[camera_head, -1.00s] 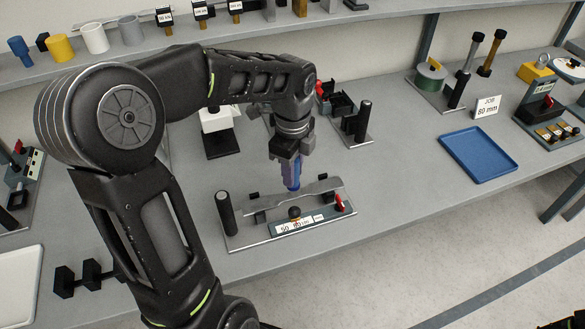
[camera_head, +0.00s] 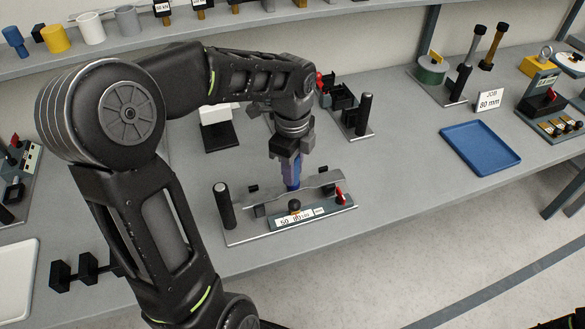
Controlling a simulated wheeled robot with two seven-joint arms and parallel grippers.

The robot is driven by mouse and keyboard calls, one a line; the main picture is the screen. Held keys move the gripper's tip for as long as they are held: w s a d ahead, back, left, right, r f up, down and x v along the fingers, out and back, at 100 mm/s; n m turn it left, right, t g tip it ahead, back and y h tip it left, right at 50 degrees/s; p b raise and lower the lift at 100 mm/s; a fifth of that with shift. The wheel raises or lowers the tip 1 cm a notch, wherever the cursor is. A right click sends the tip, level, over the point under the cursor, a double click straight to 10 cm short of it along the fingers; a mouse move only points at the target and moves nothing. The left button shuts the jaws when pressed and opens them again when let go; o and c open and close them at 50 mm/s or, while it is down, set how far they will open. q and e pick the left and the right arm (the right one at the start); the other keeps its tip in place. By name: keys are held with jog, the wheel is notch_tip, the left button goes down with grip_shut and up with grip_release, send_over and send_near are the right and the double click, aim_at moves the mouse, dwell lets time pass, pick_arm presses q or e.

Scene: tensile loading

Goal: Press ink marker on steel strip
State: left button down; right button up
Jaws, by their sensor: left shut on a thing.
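My left gripper (camera_head: 291,158) points down and is shut on a blue ink marker (camera_head: 292,174). The marker is upright, with its lower end at the grey steel strip (camera_head: 322,182); I cannot tell whether it touches. The strip, with wider ends, lies across a marking fixture (camera_head: 340,211). The fixture has a black post (camera_head: 225,207) at its left, a dark knob (camera_head: 294,206) in front, a red lever (camera_head: 340,195) at the right and a label reading about 50 and 80.
A blue tray (camera_head: 480,149) lies at the right, beside a "JOB 80 mm" card (camera_head: 489,101). A black fixture with a post (camera_head: 364,114) stands behind the marking fixture. A white tray (camera_head: 18,275) is at the left. The bench front right of the fixture is clear.

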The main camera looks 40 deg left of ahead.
pick_arm(q)
jog(key=shift+f+b, duration=0.35)
jog(key=shift+f, duration=0.15)
dwell(0.4)
jog(key=shift+s+f, duration=0.1)
dwell(1.1)
notch_tip(320, 180, up, 7)
jog(key=p, duration=0.6)
dwell(0.7)
